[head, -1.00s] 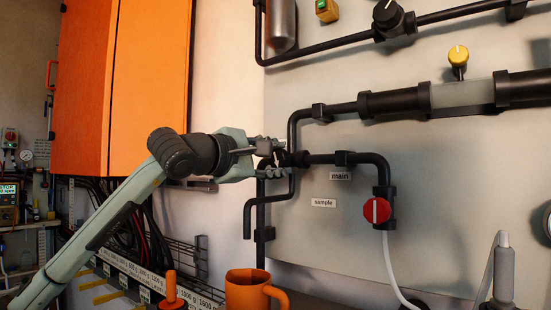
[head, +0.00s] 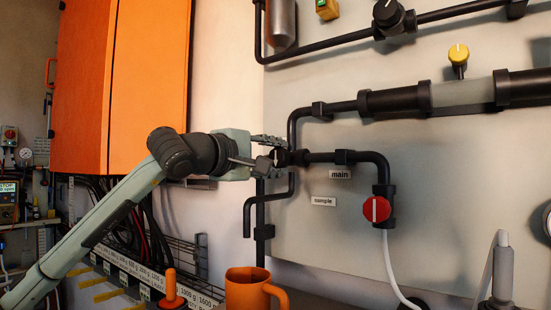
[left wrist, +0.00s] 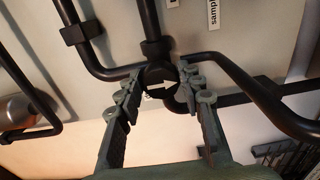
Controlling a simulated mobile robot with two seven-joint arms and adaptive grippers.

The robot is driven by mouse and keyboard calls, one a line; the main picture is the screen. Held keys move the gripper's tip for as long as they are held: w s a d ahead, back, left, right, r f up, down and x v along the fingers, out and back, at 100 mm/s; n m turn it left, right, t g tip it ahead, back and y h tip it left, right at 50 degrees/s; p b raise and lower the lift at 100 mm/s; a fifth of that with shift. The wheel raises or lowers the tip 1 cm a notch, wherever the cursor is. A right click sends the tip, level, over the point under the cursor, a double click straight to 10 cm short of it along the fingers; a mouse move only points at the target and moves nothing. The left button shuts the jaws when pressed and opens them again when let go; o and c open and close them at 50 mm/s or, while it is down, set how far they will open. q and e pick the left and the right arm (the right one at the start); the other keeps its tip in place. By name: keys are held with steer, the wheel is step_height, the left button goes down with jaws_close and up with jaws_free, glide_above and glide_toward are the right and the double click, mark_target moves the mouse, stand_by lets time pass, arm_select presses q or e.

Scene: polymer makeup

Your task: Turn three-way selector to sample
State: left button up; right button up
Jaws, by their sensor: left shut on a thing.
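The three-way selector is a round black knob with a white arrow (left wrist: 160,87), at a pipe junction on the grey panel. In the left wrist view its arrow points right, toward the bent pipe leaving on that side. My left gripper (left wrist: 160,92) has its two fingers on either side of the knob, shut on it. In the head view the left gripper (head: 278,153) reaches the junction from the left and mostly hides the knob. The "sample" label (head: 323,201) is below right of the junction, and the "main" label (head: 340,175) is above it.
A red-handled valve (head: 376,208) with a white hose is right of the junction. Dark pipes run above it. An orange cabinet (head: 140,85) hangs at the left. An orange mug (head: 247,290) stands below the gripper.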

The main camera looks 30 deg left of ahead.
arm_select(q)
steer(key=o, duration=1.1)
steer(key=shift+o, duration=0.2)
steer(key=shift+s, duration=0.1)
steer(key=s+a, duration=0.1)
steer(key=s, duration=1)
steer(key=shift+s+a, duration=0.3)
steer(key=shift+s, duration=0.1)
